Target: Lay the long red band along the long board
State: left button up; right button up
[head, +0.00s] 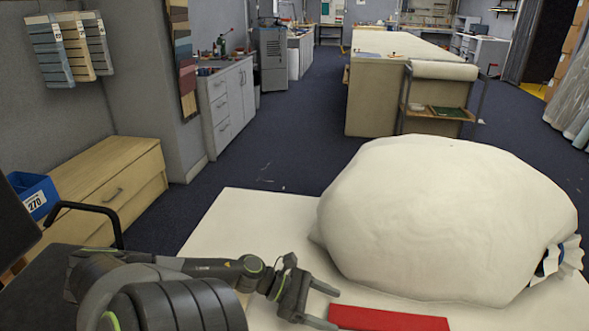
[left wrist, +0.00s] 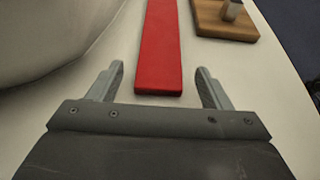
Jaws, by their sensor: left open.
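The long red band (head: 388,319) lies flat on the white table in front of the big white sack, its right part cut off by the picture's bottom edge. It also shows in the left wrist view (left wrist: 161,48) as a straight red strip running away from me. My left gripper (head: 325,307) is open and empty at the band's left end. In the left wrist view my left gripper (left wrist: 160,72) has its two fingers apart, one on each side of the band's near end, with gaps; their height over it is unclear. I cannot identify a long board. My right gripper is out of view.
A large white sack (head: 440,215) fills much of the table behind the band. A small wooden board (left wrist: 222,20) with a metal post (left wrist: 231,9) stands right of the band, near the table's edge. The white tabletop (head: 245,222) is clear left of the sack.

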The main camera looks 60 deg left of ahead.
pick_arm(q)
jog(key=p+v, duration=0.4)
jog(key=v, duration=0.4)
jog(key=shift+r, duration=0.15)
jog(key=shift+s+a+r+p, duration=0.1)
jog(key=shift+s+a+p, duration=0.2)
jog(key=shift+s, duration=0.1)
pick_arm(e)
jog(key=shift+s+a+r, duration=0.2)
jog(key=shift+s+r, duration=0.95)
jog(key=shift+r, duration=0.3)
